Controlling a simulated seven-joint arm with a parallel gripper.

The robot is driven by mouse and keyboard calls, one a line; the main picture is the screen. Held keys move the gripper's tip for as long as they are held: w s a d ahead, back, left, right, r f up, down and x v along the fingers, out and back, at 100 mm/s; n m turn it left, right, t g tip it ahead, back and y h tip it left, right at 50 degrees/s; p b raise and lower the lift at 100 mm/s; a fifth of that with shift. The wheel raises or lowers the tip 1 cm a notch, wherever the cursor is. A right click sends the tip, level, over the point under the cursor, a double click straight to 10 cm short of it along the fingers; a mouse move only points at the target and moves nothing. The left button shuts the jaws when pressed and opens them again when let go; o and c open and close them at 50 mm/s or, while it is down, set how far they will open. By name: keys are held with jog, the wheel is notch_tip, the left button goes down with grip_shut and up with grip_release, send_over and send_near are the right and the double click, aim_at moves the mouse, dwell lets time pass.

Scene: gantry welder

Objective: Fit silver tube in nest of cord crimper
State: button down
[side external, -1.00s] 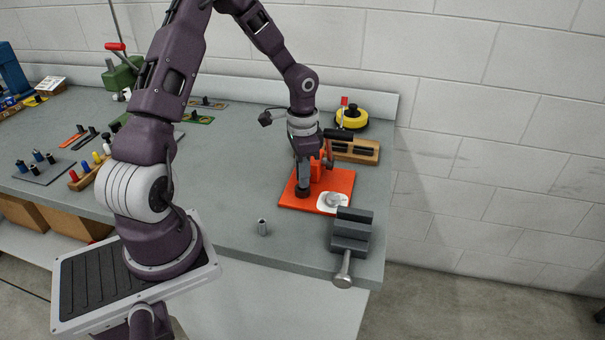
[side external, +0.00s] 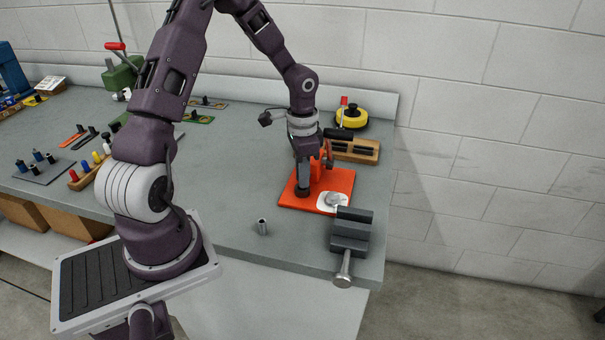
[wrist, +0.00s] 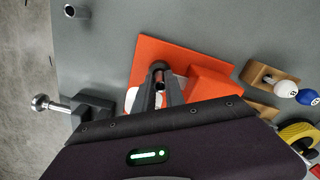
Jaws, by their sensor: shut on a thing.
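The cord crimper is an orange base plate (side external: 344,181) with an orange upright block beside my gripper; it also shows in the wrist view (wrist: 148,55). Its dark round nest (wrist: 157,67) shows at my fingertips. My gripper (side external: 303,187) points down over the plate's left part. In the wrist view my gripper (wrist: 160,88) is shut on a small silver tube (wrist: 160,86), which is mostly hidden by the fingers. The tube is at the nest, but I cannot tell whether it is seated in it.
A dark vise (side external: 350,235) is at the front right edge. A wooden rack (side external: 365,156) and a yellow round tool (side external: 354,120) stand behind.

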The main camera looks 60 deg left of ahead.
jog(key=shift+r, duration=0.15)
jog(key=c, duration=1.3)
grip_release()
jog(key=s+d+r+t+y, duration=0.1)
jog(key=s+d+r, duration=0.15)
jog(key=r, duration=0.55)
jog(key=s+d+r+y, duration=0.15)
jog(key=d+r, duration=0.25)
jog(key=r, duration=0.4)
jog(key=s+d+r+n+t, duration=0.1)
jog(key=s+d+r, duration=0.1)
jog(key=s, duration=0.3)
jog(key=s+d+r+n+t+h, duration=0.1)
jog(key=s+d+r+t, duration=0.1)
jog(key=s+d, duration=0.3)
jog(key=s+d+r+n+t+h, duration=0.1)
jog(key=s+d+r, duration=0.2)
jog(key=s, duration=0.2)
jog(key=shift+d+t+h, duration=0.15)
jog(key=shift+t+h, duration=0.1)
jog(key=shift+t, duration=0.05)
